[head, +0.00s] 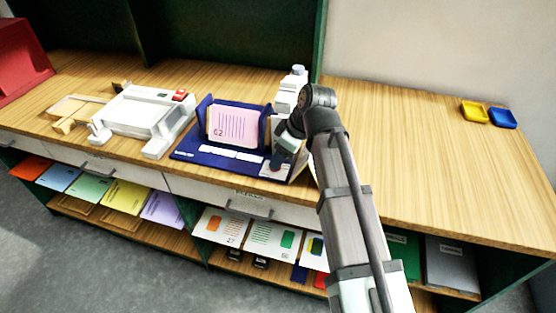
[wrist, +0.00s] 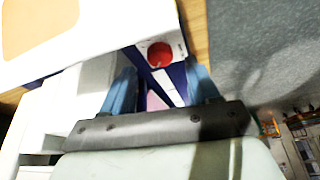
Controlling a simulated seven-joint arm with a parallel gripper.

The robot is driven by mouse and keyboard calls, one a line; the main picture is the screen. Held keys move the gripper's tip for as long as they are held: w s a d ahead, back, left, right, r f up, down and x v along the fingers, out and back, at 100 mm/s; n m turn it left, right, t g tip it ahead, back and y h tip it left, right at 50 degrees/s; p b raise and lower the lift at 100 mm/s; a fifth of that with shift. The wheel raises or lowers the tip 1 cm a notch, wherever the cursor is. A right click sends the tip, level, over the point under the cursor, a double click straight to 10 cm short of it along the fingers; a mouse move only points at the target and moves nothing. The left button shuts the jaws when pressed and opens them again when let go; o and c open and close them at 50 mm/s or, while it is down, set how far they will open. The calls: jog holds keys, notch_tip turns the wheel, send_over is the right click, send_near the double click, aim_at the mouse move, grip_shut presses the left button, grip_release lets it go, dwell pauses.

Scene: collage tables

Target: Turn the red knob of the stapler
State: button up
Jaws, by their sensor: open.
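The red knob (wrist: 159,54) shows in the wrist view as a round red disc on a pale panel. It lies just beyond my gripper (wrist: 161,70), roughly centred between the two blue fingers, which are open and apart from each other. I cannot tell how far the fingertips are from the knob. In the head view, my gripper (head: 278,158) is low over the right front end of a blue stand, and the knob is not clearly visible there. A white upright device (head: 290,88), perhaps the stapler, stands behind my gripper, partly hidden by my arm.
The blue stand (head: 190,154) holds a pink sheet (head: 232,126) marked 62. A white machine (head: 140,112) with a red switch is to its left. Yellow (head: 474,112) and blue (head: 503,118) trays lie at the far right. The tabletop right of my arm is largely clear.

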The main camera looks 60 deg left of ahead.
jog(key=shift+x, duration=1.75)
jog(key=shift+c, duration=0.3)
jog(key=c, duration=1)
jog(key=shift+o, duration=0.2)
